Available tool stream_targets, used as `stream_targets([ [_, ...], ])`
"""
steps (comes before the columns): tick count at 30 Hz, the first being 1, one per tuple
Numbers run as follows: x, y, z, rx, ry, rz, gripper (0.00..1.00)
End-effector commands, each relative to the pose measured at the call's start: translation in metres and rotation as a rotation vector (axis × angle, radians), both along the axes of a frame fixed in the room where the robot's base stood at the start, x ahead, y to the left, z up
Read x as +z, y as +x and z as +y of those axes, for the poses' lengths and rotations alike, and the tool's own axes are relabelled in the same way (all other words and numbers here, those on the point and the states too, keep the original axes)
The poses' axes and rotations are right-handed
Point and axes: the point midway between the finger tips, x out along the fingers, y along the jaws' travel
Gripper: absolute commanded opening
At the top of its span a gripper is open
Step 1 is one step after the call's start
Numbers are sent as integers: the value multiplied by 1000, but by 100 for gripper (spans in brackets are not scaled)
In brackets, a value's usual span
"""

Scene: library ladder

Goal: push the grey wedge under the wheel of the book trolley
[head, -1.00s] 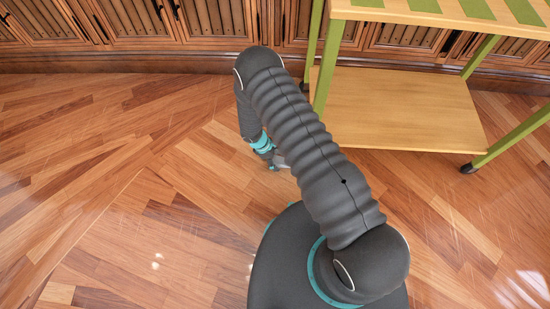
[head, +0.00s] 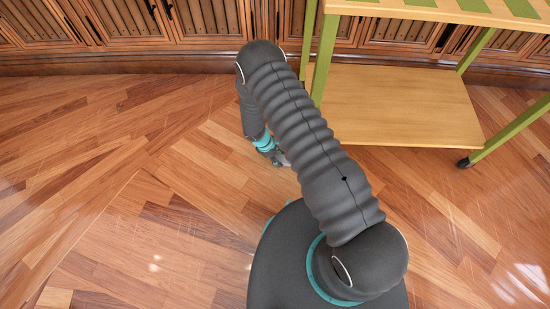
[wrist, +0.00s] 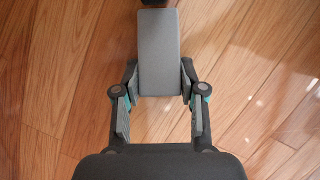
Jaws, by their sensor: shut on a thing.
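The grey wedge (wrist: 159,50) shows as a long grey block in the wrist view, its near end between my fingertips. My gripper (wrist: 160,80) is shut on it, one finger at each side, low over the floor. A dark rounded piece, apparently the trolley wheel (wrist: 153,3), shows at the top edge of the wrist view, at the wedge's far end; I cannot tell whether they touch. In the head view, my gripper (head: 277,156) is partly hidden by my arm, with a small bit of grey beside it. The book trolley (head: 400,107) has green legs and wooden shelves; its near left wheel is hidden behind my arm.
Another trolley wheel (head: 465,163) stands on the wood floor at the right. Wooden cabinets (head: 130,30) line the back. The floor (head: 100,180) to the left is clear.

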Motion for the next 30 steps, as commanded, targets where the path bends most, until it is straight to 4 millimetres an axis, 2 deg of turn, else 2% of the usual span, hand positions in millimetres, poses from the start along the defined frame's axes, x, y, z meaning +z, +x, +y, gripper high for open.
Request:
stream_targets([
  [11,0,-1,-7,2,-1,1,4],
  [12,0,-1,-7,1,-1,2,43],
  [15,0,-1,-7,2,-1,1,68],
  [25,1,0,-6,3,0,0,70],
  [30,14,1,0,4,0,-3,70],
])
